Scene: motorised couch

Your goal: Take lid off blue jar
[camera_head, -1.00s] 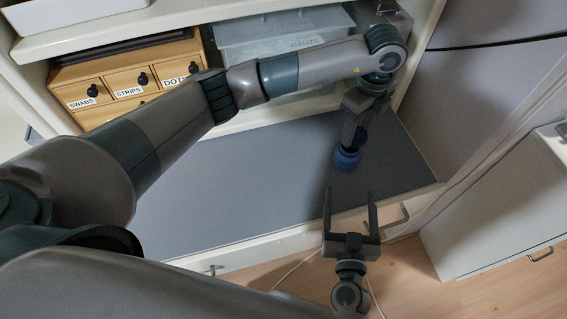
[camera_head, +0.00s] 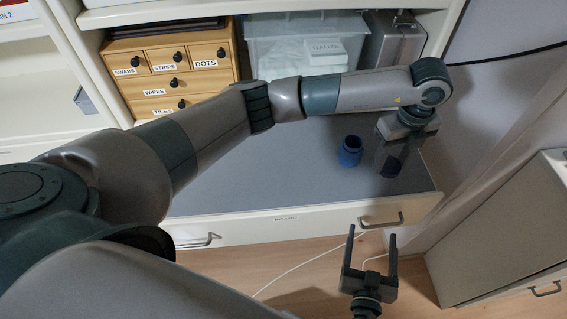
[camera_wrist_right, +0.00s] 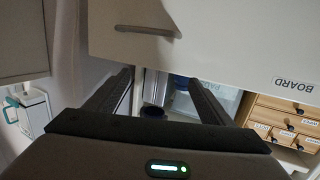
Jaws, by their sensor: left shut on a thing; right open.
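The blue jar (camera_head: 350,152) stands upright on the grey worktop, its dark round opening showing at the top. My left gripper (camera_head: 388,165) points down just right of the jar, apart from it and low over the worktop. It is shut on the lid, which is hard to make out among the dark fingers. My right gripper (camera_head: 371,245) is open and empty, in front of the drawer and below the worktop. Its two fingers also show in the right wrist view (camera_wrist_right: 160,85), with nothing between them.
A wooden drawer box (camera_head: 172,75) and a clear bin (camera_head: 300,50) stand at the back. A grey metal box (camera_head: 393,45) is at the back right. The drawer front (camera_head: 285,222) has handles. The worktop's middle is clear; a white cabinet (camera_head: 500,235) stands right.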

